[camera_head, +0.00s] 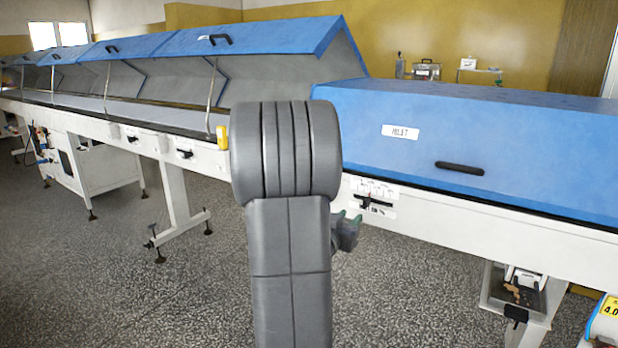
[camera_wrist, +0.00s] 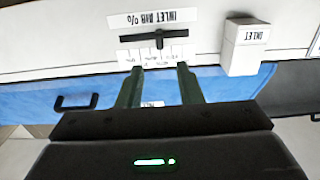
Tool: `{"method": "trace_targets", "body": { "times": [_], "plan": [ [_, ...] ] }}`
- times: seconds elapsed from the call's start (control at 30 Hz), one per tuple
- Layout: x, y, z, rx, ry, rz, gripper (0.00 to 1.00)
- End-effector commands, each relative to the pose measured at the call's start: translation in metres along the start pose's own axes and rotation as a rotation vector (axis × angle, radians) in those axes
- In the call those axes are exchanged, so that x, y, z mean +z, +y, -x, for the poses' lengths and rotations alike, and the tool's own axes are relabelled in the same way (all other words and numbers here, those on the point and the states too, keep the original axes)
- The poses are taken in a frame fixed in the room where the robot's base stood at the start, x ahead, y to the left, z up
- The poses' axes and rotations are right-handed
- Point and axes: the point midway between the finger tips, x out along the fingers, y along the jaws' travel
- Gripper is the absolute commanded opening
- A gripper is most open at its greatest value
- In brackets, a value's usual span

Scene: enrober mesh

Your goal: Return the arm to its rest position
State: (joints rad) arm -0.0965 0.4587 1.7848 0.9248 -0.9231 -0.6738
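My grey arm (camera_head: 290,220) stands upright in the middle of the head view, in front of the machine. My gripper (camera_head: 348,216) shows just right of it, partly hidden behind the arm, near the white front rail. In the wrist view my gripper (camera_wrist: 160,68) has its two dark green fingers apart with nothing between them. Beyond the fingertips, a black slider handle (camera_wrist: 158,38) sits on a white scale under an upside-down label reading INLET AIR %. The fingers appear apart from the handle. The slider (camera_head: 376,203) also shows in the head view.
A closed blue INLET hood (camera_head: 470,140) with a black handle (camera_head: 460,168) is at the right. Raised blue hoods (camera_head: 235,40) line the left. The white rail (camera_head: 520,232) runs along the front. A white INLET block (camera_wrist: 246,48) is beside the slider. Speckled floor (camera_head: 150,300) in front is clear.

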Motion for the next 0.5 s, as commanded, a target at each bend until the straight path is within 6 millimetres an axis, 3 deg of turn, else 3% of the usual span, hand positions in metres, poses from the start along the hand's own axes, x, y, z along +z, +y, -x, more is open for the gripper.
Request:
{"method": "trace_targets", "body": {
  "times": [0.3, 0.5],
  "plan": [
    [0.001, 0.001, -0.066, 0.003, 0.001, 0.000, 0.33],
    [0.001, 0.001, -0.099, 0.003, 0.001, 0.000, 0.33]
  ]
}}
